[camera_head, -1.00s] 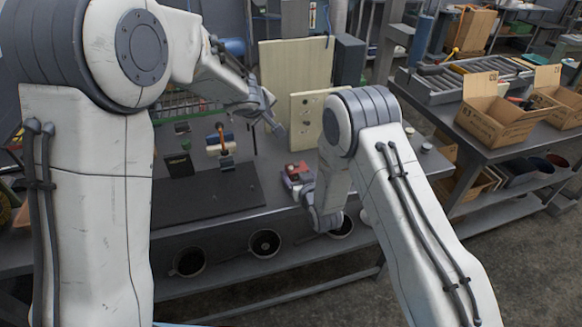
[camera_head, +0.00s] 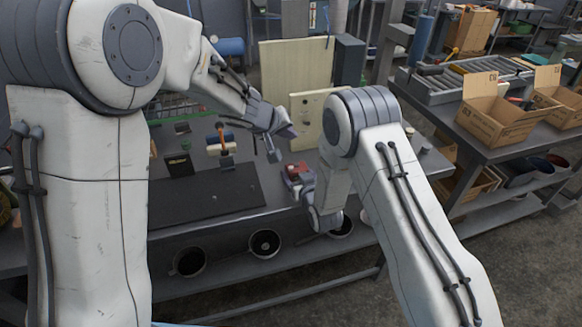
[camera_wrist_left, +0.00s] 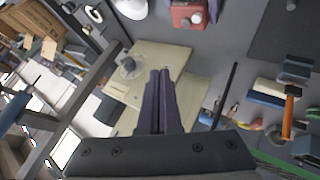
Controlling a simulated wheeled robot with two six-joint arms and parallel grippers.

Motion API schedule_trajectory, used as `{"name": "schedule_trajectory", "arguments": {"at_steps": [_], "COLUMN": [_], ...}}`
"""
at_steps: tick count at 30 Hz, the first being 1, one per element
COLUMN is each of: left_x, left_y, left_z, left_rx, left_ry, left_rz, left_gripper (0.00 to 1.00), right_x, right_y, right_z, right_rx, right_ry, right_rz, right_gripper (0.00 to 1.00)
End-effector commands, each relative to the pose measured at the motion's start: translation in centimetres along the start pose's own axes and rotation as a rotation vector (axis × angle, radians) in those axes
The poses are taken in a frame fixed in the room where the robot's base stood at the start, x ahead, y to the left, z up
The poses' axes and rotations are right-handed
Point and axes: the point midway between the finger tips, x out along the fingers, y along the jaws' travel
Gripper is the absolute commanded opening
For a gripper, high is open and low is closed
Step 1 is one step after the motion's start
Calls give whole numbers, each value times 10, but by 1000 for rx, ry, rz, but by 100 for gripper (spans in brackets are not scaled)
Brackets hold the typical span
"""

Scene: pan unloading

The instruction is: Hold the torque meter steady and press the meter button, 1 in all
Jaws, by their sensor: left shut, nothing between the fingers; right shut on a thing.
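The torque meter (camera_head: 297,168), a small red-topped grey device, sits near the front edge of the grey bench in the head view. It also shows at the top of the left wrist view (camera_wrist_left: 187,14), with pale round parts on it. My right gripper (camera_head: 304,187) is shut on the meter's near side; its fingers are partly hidden by the wrist. My left gripper (camera_head: 288,131) is shut and empty, above the bench behind the meter and apart from it. Its closed dark fingers also show in the left wrist view (camera_wrist_left: 160,74). I cannot make out the button clearly.
A dark mat (camera_head: 208,198) lies left of the meter. A cream panel (camera_head: 308,112) rises at the back. Cardboard boxes (camera_head: 495,112) stand on another bench at right.

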Motion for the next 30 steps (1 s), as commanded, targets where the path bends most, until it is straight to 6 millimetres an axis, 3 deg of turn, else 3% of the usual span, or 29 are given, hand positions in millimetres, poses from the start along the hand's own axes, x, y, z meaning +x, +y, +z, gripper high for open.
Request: {"name": "schedule_trajectory", "arguments": {"at_steps": [21, 30], "left_x": [49, 57], "left_y": [-36, -43], "left_z": [36, 42], "left_rx": [-3, -1], "left_ry": [-4, 1], "left_rz": [-2, -3], "left_gripper": [0, 0], "right_x": [0, 0], "right_y": [0, 0], "right_z": [-1, -1], "right_rx": [0, 0], "right_ry": [2, 2], "right_rz": [0, 0], "right_gripper": [4, 4]}}
